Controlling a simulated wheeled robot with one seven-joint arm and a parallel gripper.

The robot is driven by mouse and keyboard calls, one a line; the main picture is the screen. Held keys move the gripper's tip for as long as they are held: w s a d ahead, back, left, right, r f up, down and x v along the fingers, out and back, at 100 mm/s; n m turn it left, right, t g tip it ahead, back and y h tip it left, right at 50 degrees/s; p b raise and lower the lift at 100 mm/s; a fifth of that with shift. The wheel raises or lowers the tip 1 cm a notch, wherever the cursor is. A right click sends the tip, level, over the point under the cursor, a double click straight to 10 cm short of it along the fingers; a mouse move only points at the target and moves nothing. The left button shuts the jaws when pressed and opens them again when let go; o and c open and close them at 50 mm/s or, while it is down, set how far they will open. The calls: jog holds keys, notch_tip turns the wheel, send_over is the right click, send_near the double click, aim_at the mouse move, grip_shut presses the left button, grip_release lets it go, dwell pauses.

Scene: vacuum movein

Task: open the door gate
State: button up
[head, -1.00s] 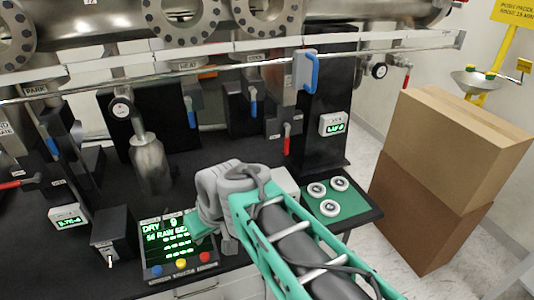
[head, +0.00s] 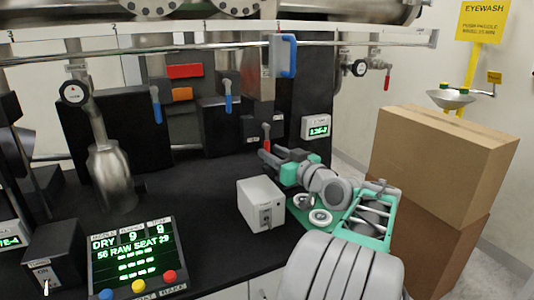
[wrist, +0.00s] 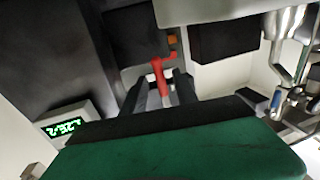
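A red lever (head: 266,135) hangs at the lower end of a grey housing (head: 258,75), which has a large upright blue handle (head: 288,56) at its upper right. I cannot read which part is labelled as the door gate. My gripper (head: 270,160) is just below the red lever, reaching in from the right. In the wrist view my gripper (wrist: 162,92) has two dark fingers apart, with the red lever (wrist: 158,72) showing between and beyond their tips. It is open; I cannot tell whether either finger touches the lever.
A small display (head: 317,127) stands right of the lever. A grey box (head: 261,203) and a green mat with round parts (head: 320,217) lie below. Smaller blue levers (head: 228,104) hang to the left. Cardboard boxes (head: 440,160) are stacked at right. A control panel (head: 133,255) is front left.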

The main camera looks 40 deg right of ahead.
jog(key=w, duration=0.2)
jog(key=shift+w, duration=0.4)
jog(key=shift+d, duration=0.1)
jog(key=shift+c, duration=0.5)
grip_shut()
dwell(0.5)
